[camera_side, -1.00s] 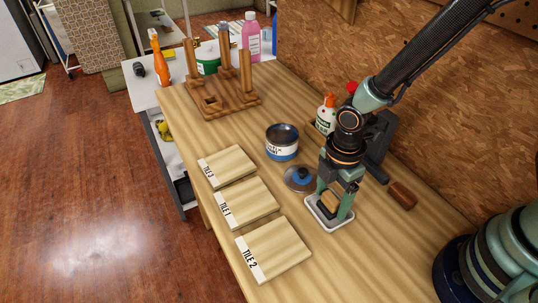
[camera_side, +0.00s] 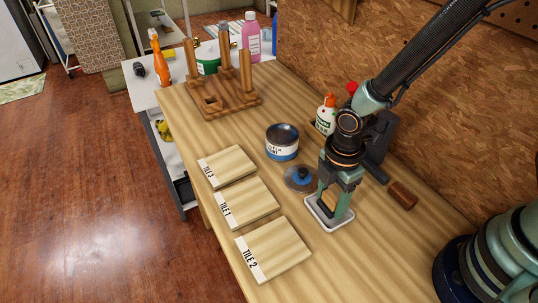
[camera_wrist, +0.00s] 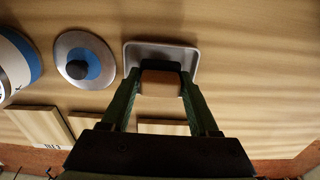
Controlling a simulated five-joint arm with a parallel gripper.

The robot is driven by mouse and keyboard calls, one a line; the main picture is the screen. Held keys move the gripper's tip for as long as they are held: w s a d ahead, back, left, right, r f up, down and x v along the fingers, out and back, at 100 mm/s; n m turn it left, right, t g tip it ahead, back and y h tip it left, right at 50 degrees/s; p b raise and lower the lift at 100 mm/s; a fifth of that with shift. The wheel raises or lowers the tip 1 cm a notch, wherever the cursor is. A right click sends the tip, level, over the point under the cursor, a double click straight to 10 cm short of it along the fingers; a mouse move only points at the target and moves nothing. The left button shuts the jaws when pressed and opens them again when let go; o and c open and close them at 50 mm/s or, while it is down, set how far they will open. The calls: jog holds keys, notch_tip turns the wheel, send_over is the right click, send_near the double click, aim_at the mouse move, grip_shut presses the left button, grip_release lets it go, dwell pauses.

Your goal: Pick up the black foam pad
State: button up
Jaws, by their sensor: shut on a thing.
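The black foam pad (camera_side: 326,211) shows as a dark strip under a tan wooden block, low inside a white-rimmed shallow tray (camera_side: 345,222) on the workbench. My gripper (camera_side: 331,203) points down into the tray, and its green fingers are shut on the pad's tan block. In the wrist view the pad's brown and tan block (camera_wrist: 161,84) sits between the two fingertips, with the tray's rim (camera_wrist: 128,52) around it. The fingers hide part of the pad, and I cannot tell whether its underside touches the tray floor.
A silver lid with a blue centre (camera_side: 300,178) lies close to the tray's left, near an open paint can (camera_side: 282,143). Boards marked TILE 3 (camera_side: 228,165), TILE 1 (camera_side: 245,202) and TILE 2 (camera_side: 275,249) lie along the left edge. A brown block (camera_side: 402,195) lies right.

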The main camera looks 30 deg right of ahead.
aim_at(332, 195)
notch_tip(332, 195, up, 20)
jog(key=shift+f, duration=0.25)
jog(key=o, duration=0.7)
jog(key=c, duration=0.5)
jog(key=w+f, duration=0.2)
jog(key=w, duration=0.5)
jog(key=w+f, duration=0.3)
jog(key=w, duration=0.4)
jog(key=w+f, duration=0.3)
jog(key=w, duration=0.4)
jog(key=shift+d+f, duration=0.25)
jog(key=shift+d, duration=0.05)
jog(key=shift+c, duration=0.2)
jog(key=shift+f, duration=2.8)
